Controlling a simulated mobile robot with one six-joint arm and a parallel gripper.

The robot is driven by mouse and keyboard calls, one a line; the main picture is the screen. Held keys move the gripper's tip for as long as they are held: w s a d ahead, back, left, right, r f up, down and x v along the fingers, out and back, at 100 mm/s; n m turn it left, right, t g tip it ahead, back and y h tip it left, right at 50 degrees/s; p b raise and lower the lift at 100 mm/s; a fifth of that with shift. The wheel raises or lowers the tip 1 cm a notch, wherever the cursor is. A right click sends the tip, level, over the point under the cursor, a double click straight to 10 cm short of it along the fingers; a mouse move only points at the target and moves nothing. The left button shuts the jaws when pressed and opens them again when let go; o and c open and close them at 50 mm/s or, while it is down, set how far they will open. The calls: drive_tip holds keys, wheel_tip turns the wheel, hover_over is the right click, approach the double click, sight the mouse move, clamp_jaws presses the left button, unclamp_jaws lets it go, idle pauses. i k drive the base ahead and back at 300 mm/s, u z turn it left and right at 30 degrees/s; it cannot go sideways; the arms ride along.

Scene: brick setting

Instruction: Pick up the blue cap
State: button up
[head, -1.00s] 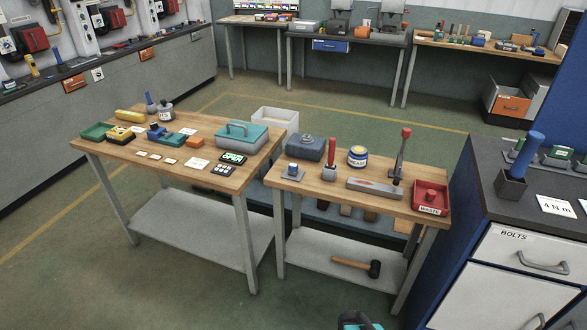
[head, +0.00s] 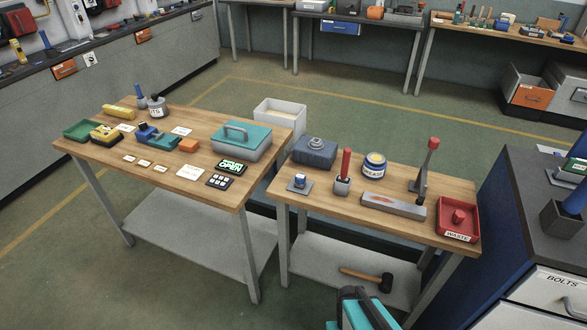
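No gripper fingers show in the head view. A teal and black part at the bottom edge is probably mine.
Near the blue piece stand a red-handled tool in a grey block (head: 343,172), a dark grey block (head: 315,152), a grease tin (head: 374,165), a grey bar (head: 393,206) and a red waste tray (head: 458,219). The left table (head: 110,160) holds a teal-lidded box (head: 241,141).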

sight(300, 178)
drive_tip(key=i, duration=0.7)
drive_tip(key=z, duration=0.25)
drive_tip(key=k, duration=0.2)
drive_tip(key=u, duration=2.85)
drive_tip(key=i, duration=0.5)
drive_tip(key=u, duration=0.1)
